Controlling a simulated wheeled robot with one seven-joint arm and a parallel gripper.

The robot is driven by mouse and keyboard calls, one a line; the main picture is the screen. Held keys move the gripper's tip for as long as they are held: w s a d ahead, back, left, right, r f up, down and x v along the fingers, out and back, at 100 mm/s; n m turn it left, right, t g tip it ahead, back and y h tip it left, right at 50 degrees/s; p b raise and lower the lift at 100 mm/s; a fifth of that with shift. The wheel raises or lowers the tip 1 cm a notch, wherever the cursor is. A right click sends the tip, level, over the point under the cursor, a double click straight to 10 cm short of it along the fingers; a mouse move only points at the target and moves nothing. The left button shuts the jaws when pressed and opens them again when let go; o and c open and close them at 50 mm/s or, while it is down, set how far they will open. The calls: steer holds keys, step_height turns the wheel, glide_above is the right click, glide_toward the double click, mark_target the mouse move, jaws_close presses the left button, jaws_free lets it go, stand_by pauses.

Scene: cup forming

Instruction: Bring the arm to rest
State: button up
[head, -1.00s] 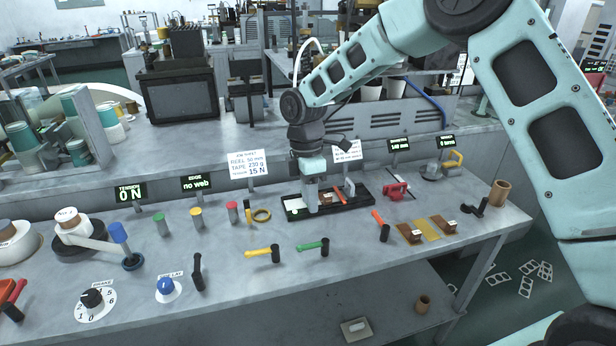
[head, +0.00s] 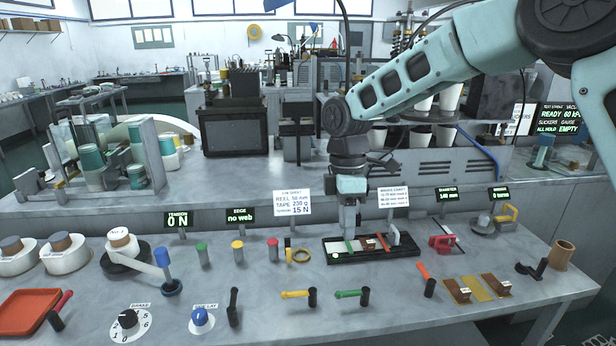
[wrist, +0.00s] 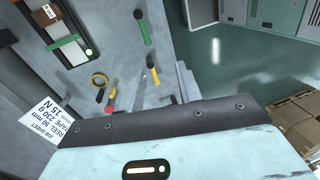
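My arm comes in from the upper right in the head view. My gripper (head: 349,228) points down at the left part of a black tray (head: 372,258) on the bench. Its fingers look narrow there, and I cannot tell whether they are open, shut, touching the tray or above it. The tray (wrist: 88,58) shows at the upper left of the wrist view, with nothing held in sight.
Yellow (head: 297,294) and green (head: 350,294) handled tools lie in front of the tray. A tape ring (head: 299,255) and job sheet (head: 292,203) stand left of it. A red clamp-like tool (head: 440,243) and brown cup (head: 562,254) are to the right. Bare bench (head: 260,325) lies in front.

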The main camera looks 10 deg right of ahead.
steer(key=s+a+r+m, duration=0.1)
steer(key=s+a+m, duration=0.1)
steer(key=s, duration=0.5)
steer(key=s+a+r+m, duration=0.2)
steer(key=s, duration=0.6)
steer(key=s+d+f+m+t, duration=0.1)
steer(key=s+d+m, duration=0.1)
steer(key=s, duration=0.5)
steer(key=s+d+f+m+t, duration=0.1)
steer(key=s+m, duration=0.2)
steer(key=s, duration=0.5)
steer(key=shift+s+d+m+y, duration=0.15)
steer(key=shift+d+m+y, duration=0.15)
steer(key=shift+d, duration=0.1)
